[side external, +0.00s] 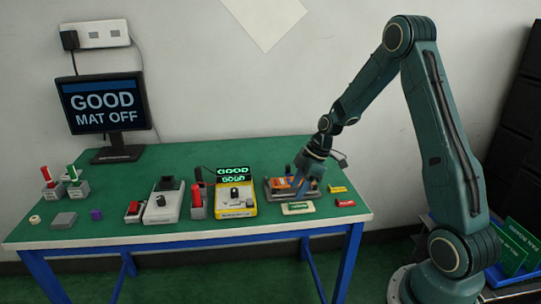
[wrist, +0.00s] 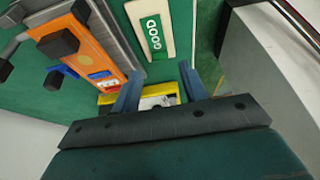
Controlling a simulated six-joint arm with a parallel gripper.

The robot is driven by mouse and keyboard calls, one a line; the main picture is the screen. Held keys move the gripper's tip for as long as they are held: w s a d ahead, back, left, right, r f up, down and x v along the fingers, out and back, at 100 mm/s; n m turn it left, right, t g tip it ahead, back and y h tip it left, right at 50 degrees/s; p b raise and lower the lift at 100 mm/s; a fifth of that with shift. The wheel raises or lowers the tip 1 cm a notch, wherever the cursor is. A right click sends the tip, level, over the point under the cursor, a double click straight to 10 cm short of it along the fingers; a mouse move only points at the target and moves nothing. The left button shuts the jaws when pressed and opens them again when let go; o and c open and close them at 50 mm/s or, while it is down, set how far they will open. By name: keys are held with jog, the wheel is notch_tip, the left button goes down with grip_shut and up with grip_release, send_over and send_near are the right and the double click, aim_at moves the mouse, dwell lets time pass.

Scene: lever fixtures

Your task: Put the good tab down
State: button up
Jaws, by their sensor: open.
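The green tab marked GOOD (side external: 298,206) lies on a pale plate near the table's front right. In the wrist view the GOOD tab (wrist: 154,37) is at the upper middle, beyond my fingertips and apart from them. My gripper (side external: 301,184) is low over the orange lever fixture (side external: 281,183), behind the tab in the side view. In the wrist view my gripper (wrist: 160,73) is open, with its two blue fingers apart and nothing clearly held. The orange fixture (wrist: 84,47) shows left of the fingers, with black knobs.
A yellow block (side external: 338,189) and a red block (side external: 345,203) lie right of the tab. A yellow device (side external: 235,198) with a lit display stands to the left. A monitor (side external: 103,106) reads "GOOD MAT OFF". Bare green tabletop (side external: 335,216) lies at the front right.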

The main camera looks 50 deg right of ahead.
jog(key=v, duration=0.7)
jog(key=shift+r, duration=0.15)
dwell(0.4)
jog(key=s+a+r+m+h, duration=0.1)
jog(key=s+a+r+m, duration=0.1)
jog(key=s+a+r, duration=0.3)
jog(key=s+a+r+m+h, duration=0.1)
jog(key=s+a+r+m, duration=0.15)
jog(key=a+r, duration=0.5)
jog(key=s+a+r+m+t+h, duration=0.1)
jog(key=s+a+m, duration=0.3)
jog(key=s, duration=0.9)
jog(key=shift+s+a+r+t, duration=0.25)
jog(key=shift+a+r+t, duration=0.4)
jog(key=shift+t, duration=0.05)
jog(key=shift+w+m, duration=0.1)
jog(key=shift+m, duration=0.15)
